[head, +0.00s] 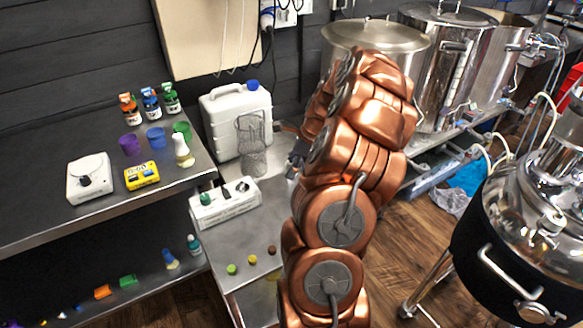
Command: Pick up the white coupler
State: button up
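My copper-coloured arm rises through the middle of the head view and bends toward the low metal table (218,240). My gripper (296,156) is a small dark shape at the left edge of the arm, above the back right part of this table. The arm hides most of it, so I cannot see whether its fingers are open or shut. A small pale spot shows just below it, too small to identify. I cannot make out a white coupler for certain in this view.
A white jerrycan (222,128), a wire basket (252,140) and a white device (226,203) stand left of my gripper. Yellow, green and brown caps (252,259) lie at the table's front. Steel kettles (440,70) stand right; a black-jacketed vessel (510,250) is nearer.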

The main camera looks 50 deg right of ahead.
jog(key=c, duration=1.1)
jog(key=shift+r, duration=0.1)
